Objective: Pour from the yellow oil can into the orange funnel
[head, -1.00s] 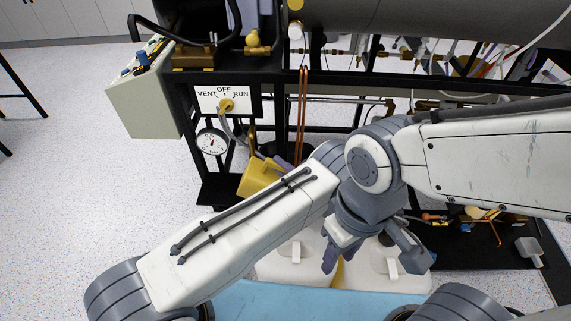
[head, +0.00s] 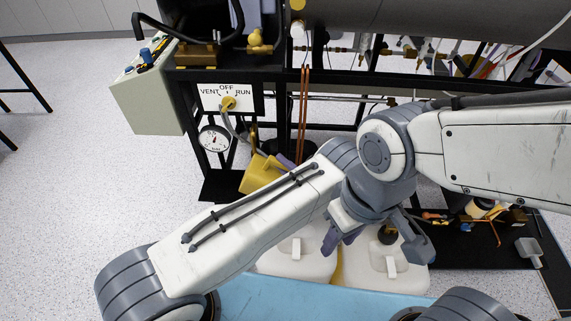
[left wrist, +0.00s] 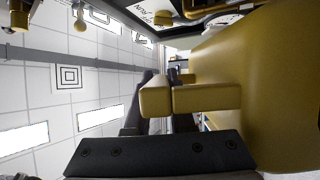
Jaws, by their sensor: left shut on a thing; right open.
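The yellow oil can (head: 260,174) is tilted in front of the lower rack in the head view, beside the pressure gauge and partly behind my left forearm. In the left wrist view its body (left wrist: 275,85) fills the right side, with its handle (left wrist: 205,97) at the fingers. My left gripper (left wrist: 165,92) is shut on the can; in the head view it is mostly hidden by the arm. My right gripper (head: 376,240) is open and empty, above the white jugs. I cannot make out the orange funnel in either view.
White jugs (head: 300,262) stand below my right gripper, by a blue surface (head: 300,297). A panel marked VENT, OFF, RUN (head: 228,97) and a gauge (head: 214,139) sit on the black frame. A black tray (head: 465,250) with small tools is at right.

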